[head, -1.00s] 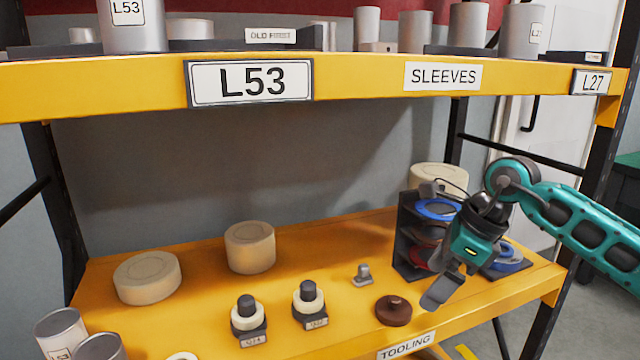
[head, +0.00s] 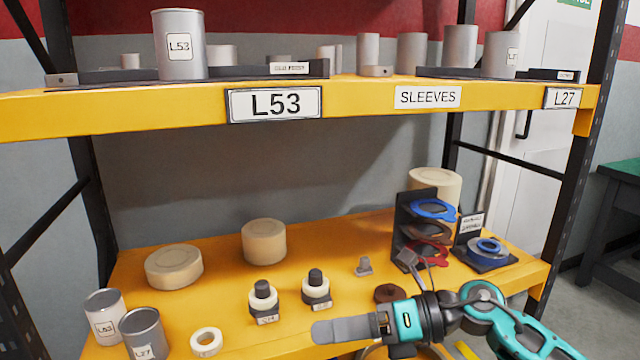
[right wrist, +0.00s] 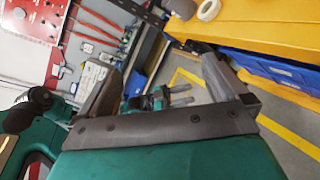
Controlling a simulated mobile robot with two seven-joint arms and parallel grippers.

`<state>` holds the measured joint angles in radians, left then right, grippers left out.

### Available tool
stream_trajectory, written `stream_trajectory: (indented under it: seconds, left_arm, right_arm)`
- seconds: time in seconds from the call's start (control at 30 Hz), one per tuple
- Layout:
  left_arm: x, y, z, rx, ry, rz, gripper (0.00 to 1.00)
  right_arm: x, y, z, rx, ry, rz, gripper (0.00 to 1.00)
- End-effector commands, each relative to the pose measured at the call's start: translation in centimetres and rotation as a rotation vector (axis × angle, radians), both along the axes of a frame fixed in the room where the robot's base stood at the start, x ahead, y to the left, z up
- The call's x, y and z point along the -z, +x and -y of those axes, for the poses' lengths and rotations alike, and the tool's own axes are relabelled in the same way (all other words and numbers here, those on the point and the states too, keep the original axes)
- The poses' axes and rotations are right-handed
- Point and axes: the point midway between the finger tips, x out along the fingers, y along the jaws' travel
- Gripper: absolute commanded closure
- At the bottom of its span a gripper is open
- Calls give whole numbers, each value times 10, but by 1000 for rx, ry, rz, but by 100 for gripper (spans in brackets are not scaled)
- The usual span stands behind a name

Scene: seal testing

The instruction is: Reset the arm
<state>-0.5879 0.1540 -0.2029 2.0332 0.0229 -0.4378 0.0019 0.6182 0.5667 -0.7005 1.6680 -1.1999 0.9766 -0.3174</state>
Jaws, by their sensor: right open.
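My right arm comes in from the lower right of the head view. Its teal right gripper (head: 360,294) is open and empty, low in front of the lower shelf, with one grey finger reaching left. In the right wrist view the same gripper (right wrist: 158,80) has its two dark fingers wide apart with nothing between them. Beyond them, a small teal part with two grey prongs (right wrist: 180,95) looks like my left gripper, too small to judge. No left arm shows in the head view.
The yellow lower shelf (head: 220,292) holds beige discs, two black-and-white seal stands, a white ring (head: 206,342), cans (head: 145,335) and a rack of coloured rings (head: 432,210). A brown disc (head: 390,292) is close to the gripper. The upper shelf (head: 160,115) holds grey sleeves.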

Motion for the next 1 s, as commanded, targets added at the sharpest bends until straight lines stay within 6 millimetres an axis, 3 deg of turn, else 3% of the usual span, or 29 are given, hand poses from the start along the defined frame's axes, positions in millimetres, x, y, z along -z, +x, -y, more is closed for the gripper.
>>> stream_trajectory:
  seconds: [0.07,0.17,0.27,0.37,0.47,0.57,0.7,0.8,0.9,1.0]
  left_arm:
    - [-8,-1,-2,-8,1,1,57]
    - [-10,-4,-5,-18,3,-5,57]
    - [-11,-9,-8,-23,8,-17,57]
    - [-14,-12,-9,-24,12,-16,57]
    - [-18,-13,-11,-25,17,-18,57]
    - [-23,-13,-13,-27,21,-15,57]
    - [-29,-13,-16,-31,26,-8,57]
    - [-29,-15,-19,-36,32,-14,57]
    - [-29,-16,-22,-39,36,-15,57]
    - [-29,-17,-23,-41,36,-13,57]
  right_arm:
    - [-13,-8,-12,87,199,-158,0]
    - [-22,-7,-11,224,432,-370,0]
    - [-20,-2,3,383,644,-601,0]
    - [-3,2,27,560,837,-845,0]
    - [29,-1,56,755,1007,-1098,0]
    - [73,-18,87,966,1155,-1355,0]
    - [137,-64,123,1254,1315,-1688,0]
    - [172,-101,138,1418,1387,-1867,0]
    - [193,-129,146,1527,1427,-1983,0]
    - [202,-143,149,1579,1447,-2040,0]
